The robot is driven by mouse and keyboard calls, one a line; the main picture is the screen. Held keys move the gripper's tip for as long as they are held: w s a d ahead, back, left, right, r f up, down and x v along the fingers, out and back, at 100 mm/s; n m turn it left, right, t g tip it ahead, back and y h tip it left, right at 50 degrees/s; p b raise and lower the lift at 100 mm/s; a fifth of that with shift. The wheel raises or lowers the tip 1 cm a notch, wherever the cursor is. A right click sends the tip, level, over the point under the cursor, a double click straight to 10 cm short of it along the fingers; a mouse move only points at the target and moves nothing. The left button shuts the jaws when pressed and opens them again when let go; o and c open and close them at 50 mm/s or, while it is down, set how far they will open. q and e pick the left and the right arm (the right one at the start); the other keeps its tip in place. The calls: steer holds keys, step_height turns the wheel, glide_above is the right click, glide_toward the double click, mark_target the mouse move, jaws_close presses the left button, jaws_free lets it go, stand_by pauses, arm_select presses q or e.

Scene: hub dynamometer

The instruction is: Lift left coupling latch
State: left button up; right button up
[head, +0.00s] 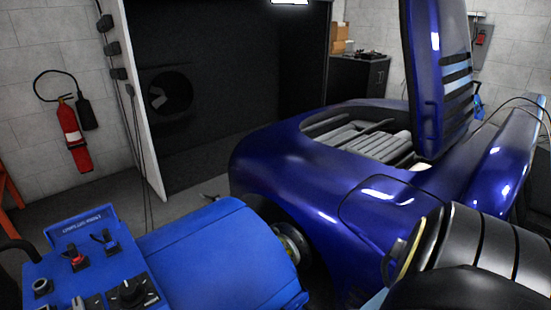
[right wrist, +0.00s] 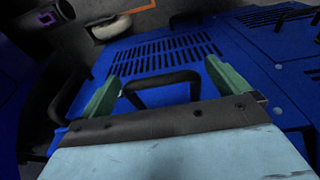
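In the head view, a blue dynamometer unit (head: 205,240) stands at the lower left with a control panel on top. Under the panel's label plate (head: 83,222) are two small levers: a red one (head: 76,260) on the left and a blue one (head: 109,244) on the right. The label is too small to read surely, so I cannot tell whether the left lever is the coupling latch. In the right wrist view, my right gripper (right wrist: 166,88) is open, its green fingers on either side of a black bar handle (right wrist: 165,80) on a blue vented casing. My left gripper is not in view.
A blue car (head: 300,180) with its rear lid raised stands beside the unit. A wheel hub (head: 292,245) faces the unit's side. A black knob (head: 130,293) sits on the panel's front. A red fire extinguisher (head: 72,135) hangs on the back wall.

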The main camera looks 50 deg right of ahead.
step_height(320, 180, up, 13)
steer(key=s+p, duration=0.2)
steer(key=p, duration=0.6)
steer(key=shift+a+r+p, duration=0.15)
steer(key=shift+a+p, duration=0.05)
steer(key=shift+p, duration=0.15)
